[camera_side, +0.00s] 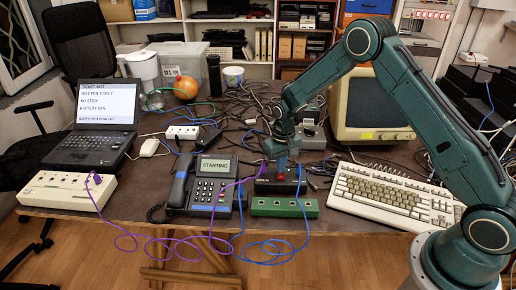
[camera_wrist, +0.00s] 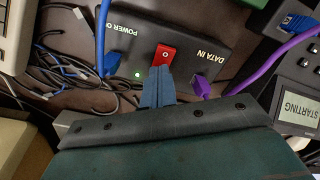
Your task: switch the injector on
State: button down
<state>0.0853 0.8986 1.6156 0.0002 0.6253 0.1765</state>
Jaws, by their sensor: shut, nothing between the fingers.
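The injector is a black box (camera_wrist: 190,30) lettered POWER O... and DATA IN, with a red rocker switch (camera_wrist: 165,54) between the labels and a small green light (camera_wrist: 137,74) glowing. A blue cable plug (camera_wrist: 112,63) sits under the power label and a purple one (camera_wrist: 202,88) under DATA IN. My gripper (camera_wrist: 158,70) is shut and empty, its blue fingertips right at the switch's near edge; I cannot tell whether they touch. In the side view, the injector (camera_side: 276,187) lies below my gripper (camera_side: 281,170). The desk phone's screen (camera_side: 216,167) reads STARTING.
A green box (camera_side: 284,207) sits in front of the injector. The phone (camera_side: 205,190) stands to the left, a keyboard (camera_side: 395,194) to the right. A laptop (camera_side: 98,125) and a beige port box (camera_side: 67,190) are farther left. Loose cables (camera_side: 240,108) cover the table behind.

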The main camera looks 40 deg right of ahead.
jog(key=shift+r, duration=3.45)
jog(key=s+a+r+n+t, duration=0.1)
jog(key=s+r, duration=0.6)
jog(key=r, duration=0.3)
jog(key=s+a+r+t, duration=0.2)
jog(key=s+r, duration=0.5)
jog(key=r, duration=0.4)
jog(key=s+a+r+n+t, duration=0.1)
jog(key=s+r+n+t, duration=0.1)
jog(key=s, duration=1.7)
jog(key=shift+s+a+r+t, duration=0.2)
jog(key=shift+r+t, duration=0.1)
jog(key=shift+r, duration=0.5)
